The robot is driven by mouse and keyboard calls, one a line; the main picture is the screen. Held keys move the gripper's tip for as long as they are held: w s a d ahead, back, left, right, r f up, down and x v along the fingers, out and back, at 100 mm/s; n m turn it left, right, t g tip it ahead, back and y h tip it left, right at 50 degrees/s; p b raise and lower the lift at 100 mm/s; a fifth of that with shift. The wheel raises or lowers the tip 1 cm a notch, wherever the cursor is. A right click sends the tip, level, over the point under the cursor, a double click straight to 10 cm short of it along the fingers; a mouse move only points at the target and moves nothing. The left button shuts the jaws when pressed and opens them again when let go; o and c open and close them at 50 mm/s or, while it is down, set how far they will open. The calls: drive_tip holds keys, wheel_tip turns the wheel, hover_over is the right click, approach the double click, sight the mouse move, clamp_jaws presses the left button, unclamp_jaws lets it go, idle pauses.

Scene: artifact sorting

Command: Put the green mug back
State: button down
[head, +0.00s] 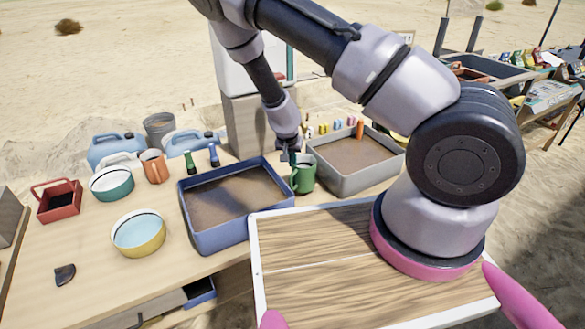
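The green mug (304,177) is upright on the table, between the blue sand tray and the grey sand tray. Its handle side faces left, toward the blue tray's corner. My gripper (292,158) points down at the mug's left rim, by the handle side. The fingers are small and dark here, and I cannot tell whether they are closed on the mug or only beside it.
The blue tray (190,226) is left of the mug and the grey tray (347,186) right. An orange mug (154,166), a teal bowl (111,184), a yellow bowl (139,241) and a red basket (57,207) stand left. The front left table is mostly clear.

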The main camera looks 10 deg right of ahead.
drive_tip(key=shift+s+f, duration=0.1)
drive_tip(key=shift+f, duration=1.1)
drive_tip(key=shift+f, duration=0.1)
drive_tip(key=c, duration=1.1)
unclamp_jaws()
drive_tip(key=shift+o, duration=0.2)
drive_tip(key=v, duration=1.2)
drive_tip(key=shift+a, duration=0.2)
